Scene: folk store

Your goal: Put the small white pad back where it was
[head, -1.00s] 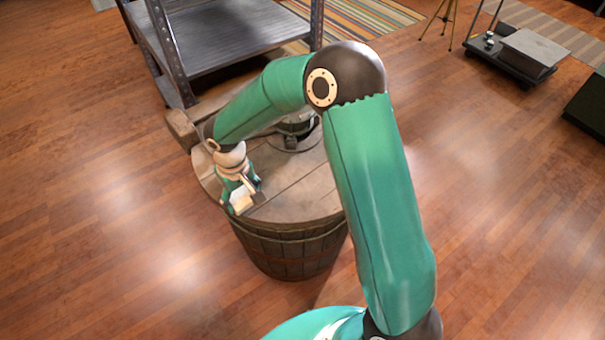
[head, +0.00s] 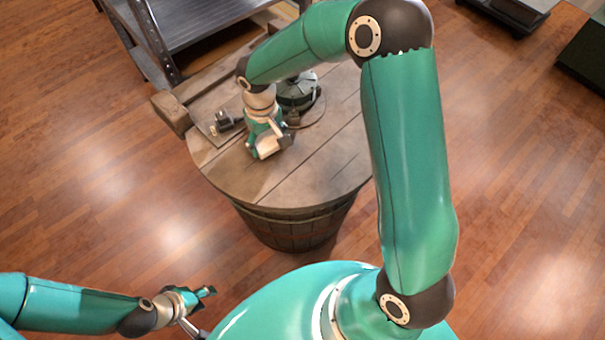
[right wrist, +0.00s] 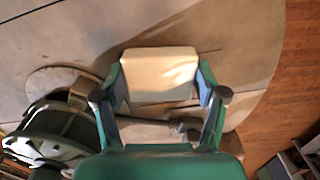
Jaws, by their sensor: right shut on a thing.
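The small white pad (right wrist: 160,72) sits between the fingers of my right gripper (right wrist: 162,90) in the right wrist view. My right gripper (head: 268,149) is shut on it over the barrel's wooden top (head: 310,170) in the head view, where the pad (head: 266,148) shows as a pale block at the fingertips. I cannot tell whether the pad touches the wood. My left gripper (head: 200,305) is low at the left, away from the barrel. Its fingers are too small to tell open from shut.
A dark green round device (head: 299,92) stands on the barrel top behind my right gripper; it also shows in the right wrist view (right wrist: 62,130). A small metal item (head: 222,118) lies left of the gripper. A metal shelf (head: 190,22) stands behind. The near barrel top is clear.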

